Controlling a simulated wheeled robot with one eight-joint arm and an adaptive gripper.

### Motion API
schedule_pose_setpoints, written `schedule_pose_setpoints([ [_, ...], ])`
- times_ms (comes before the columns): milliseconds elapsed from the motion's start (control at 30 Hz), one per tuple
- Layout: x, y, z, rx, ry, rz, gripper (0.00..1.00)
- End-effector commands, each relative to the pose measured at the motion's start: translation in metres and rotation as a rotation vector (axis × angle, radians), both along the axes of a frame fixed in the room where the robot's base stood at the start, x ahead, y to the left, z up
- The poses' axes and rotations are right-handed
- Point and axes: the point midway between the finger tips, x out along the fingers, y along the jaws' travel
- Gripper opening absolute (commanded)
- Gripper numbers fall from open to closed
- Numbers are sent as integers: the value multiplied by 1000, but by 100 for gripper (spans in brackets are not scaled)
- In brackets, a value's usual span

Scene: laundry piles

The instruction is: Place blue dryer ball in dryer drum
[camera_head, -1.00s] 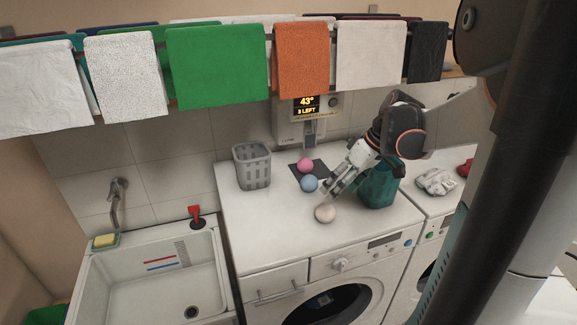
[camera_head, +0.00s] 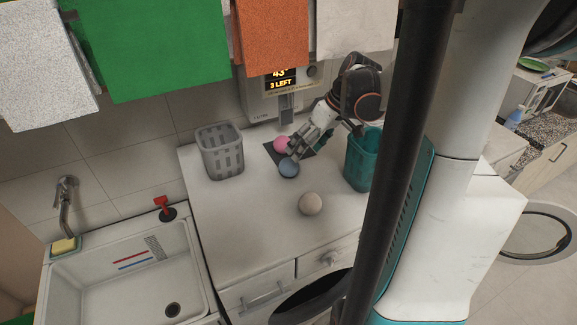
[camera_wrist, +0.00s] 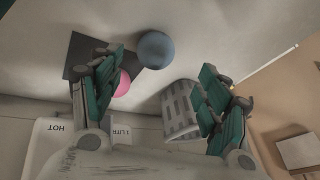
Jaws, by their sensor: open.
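The blue dryer ball (camera_head: 288,168) lies on the white washer top at the front edge of a dark mat, close to a pink ball (camera_head: 281,144). My gripper (camera_head: 292,152) is open and empty, with its fingers just above and behind the balls. In the wrist view the blue ball (camera_wrist: 155,50) shows beyond the gap between the spread fingers (camera_wrist: 165,85), and the pink ball (camera_wrist: 122,84) is beside the left finger. A dryer drum cannot be made out for sure; an open round door (camera_head: 537,232) stands at the far right.
A grey basket (camera_head: 221,152) stands left and a teal bin (camera_head: 361,160) right of the balls. A sink (camera_head: 130,275) is at left. Towels hang above. The washer's front left top is clear.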

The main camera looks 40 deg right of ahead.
Motion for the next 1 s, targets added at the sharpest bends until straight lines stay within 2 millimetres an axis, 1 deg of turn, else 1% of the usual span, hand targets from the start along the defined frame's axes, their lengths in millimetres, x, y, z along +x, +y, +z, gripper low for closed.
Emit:
schedule_pose_setpoints([
  [33,4,3,-9,-1,-1,2,70],
  [100,8,5,-19,-1,-1,2,70],
  [200,11,8,-28,0,0,1,70],
  [433,17,11,-40,0,0,1,70],
  [700,32,17,-72,0,0,1,70],
  [833,34,19,-79,-1,0,0,70],
  [1000,34,19,-79,-1,0,0,70],
])
